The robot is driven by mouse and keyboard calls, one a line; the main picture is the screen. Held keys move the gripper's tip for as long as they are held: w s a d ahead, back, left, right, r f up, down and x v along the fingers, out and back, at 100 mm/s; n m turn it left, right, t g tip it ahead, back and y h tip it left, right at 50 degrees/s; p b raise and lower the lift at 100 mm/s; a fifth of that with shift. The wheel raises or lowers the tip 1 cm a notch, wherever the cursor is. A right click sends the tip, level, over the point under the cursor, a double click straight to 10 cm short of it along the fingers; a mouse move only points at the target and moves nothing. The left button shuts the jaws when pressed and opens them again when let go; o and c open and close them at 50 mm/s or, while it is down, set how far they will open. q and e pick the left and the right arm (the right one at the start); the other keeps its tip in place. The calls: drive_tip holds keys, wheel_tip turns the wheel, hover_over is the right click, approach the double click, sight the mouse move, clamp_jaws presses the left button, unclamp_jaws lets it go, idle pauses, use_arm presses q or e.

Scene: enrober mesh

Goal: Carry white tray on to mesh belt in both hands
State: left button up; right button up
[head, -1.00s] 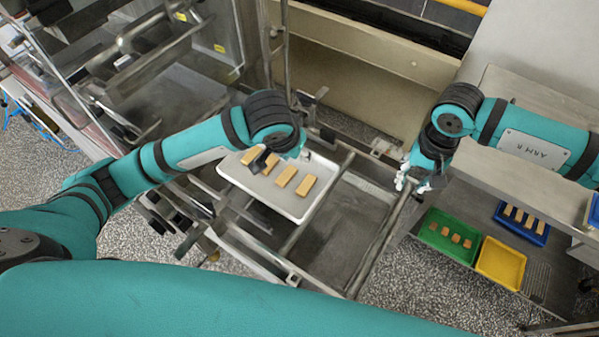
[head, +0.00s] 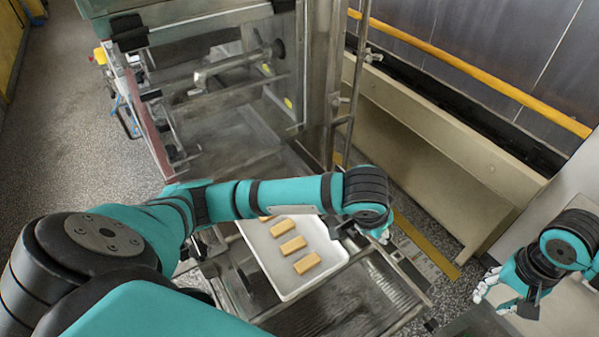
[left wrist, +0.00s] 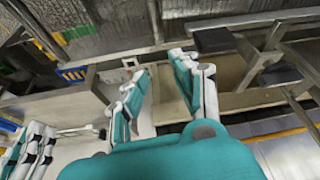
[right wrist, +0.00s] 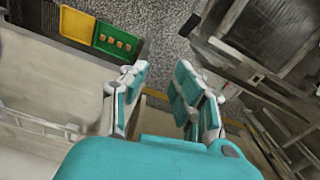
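The white tray (head: 262,238) carries several tan bars (head: 293,245) and lies over a metal frame in the head view; my left forearm covers its far side. My left gripper (head: 376,236) is just past the tray's right edge; I cannot tell whether it touches. In the left wrist view its fingers (left wrist: 155,95) are apart with nothing between them. My right gripper (head: 505,290) is well to the right of the tray. In the right wrist view its fingers (right wrist: 160,95) are apart and empty. A grey ridged surface (head: 365,305) lies between rails beside the tray; I cannot tell whether it is the mesh belt.
An open metal machine (head: 225,105) with rods and rollers stands behind the tray. A beige trough (head: 430,150) runs at the right. In the right wrist view, a yellow tray (right wrist: 77,24) and a green tray (right wrist: 116,41) with pieces lie on a shelf. Speckled floor is clear at left.

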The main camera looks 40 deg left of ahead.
wheel_tip(320, 180, up, 11)
drive_tip(key=shift+s+a, duration=0.4)
idle(0.4)
